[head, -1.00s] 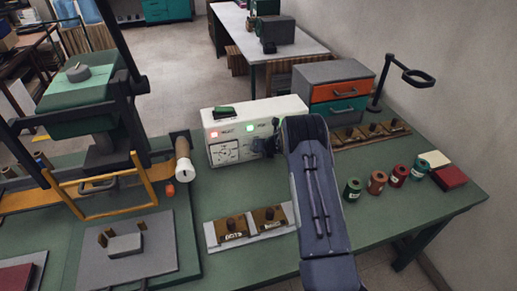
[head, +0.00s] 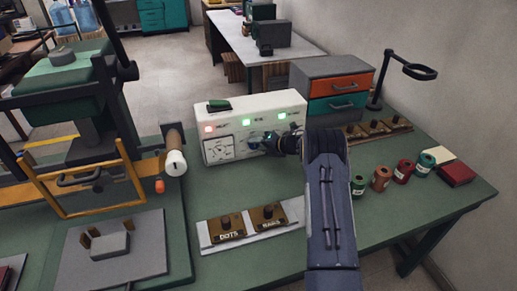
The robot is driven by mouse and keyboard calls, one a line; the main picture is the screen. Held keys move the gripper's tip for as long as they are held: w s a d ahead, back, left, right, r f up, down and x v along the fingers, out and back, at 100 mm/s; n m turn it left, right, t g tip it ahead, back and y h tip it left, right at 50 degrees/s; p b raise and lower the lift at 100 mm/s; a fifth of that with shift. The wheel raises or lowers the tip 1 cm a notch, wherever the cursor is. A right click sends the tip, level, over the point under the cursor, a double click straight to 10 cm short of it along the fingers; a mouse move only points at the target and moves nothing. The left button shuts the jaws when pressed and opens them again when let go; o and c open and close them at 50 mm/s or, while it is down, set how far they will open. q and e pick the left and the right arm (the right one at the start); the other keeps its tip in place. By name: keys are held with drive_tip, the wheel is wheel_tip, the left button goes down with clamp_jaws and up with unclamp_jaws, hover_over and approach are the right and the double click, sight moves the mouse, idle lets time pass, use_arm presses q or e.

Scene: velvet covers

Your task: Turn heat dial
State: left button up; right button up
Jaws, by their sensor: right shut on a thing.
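A white control box (head: 232,118) stands on the green bench, with a red light, two green lights and a black-and-white gauge (head: 219,149) on its front. My right gripper (head: 275,141) is at the lower right of that front, shut on what seems to be the heat dial. The dial is mostly hidden by the gripper and wrist, so its pointer cannot be read. My right arm covers the bench to the right of the box. My left gripper is not in view.
A press with an orange guard frame (head: 135,180) stands at left. A rack with two brown stamps (head: 228,226) lies in front of the box. A drawer cabinet (head: 338,86), thread spools (head: 380,178) and a magnifier lamp (head: 410,68) are at right.

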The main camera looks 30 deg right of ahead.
drive_tip(key=shift+f, duration=0.15)
drive_tip(key=o, duration=1)
drive_tip(key=b+v, duration=0.1)
drive_tip(key=v, duration=0.7)
drive_tip(key=shift+b, duration=0.35)
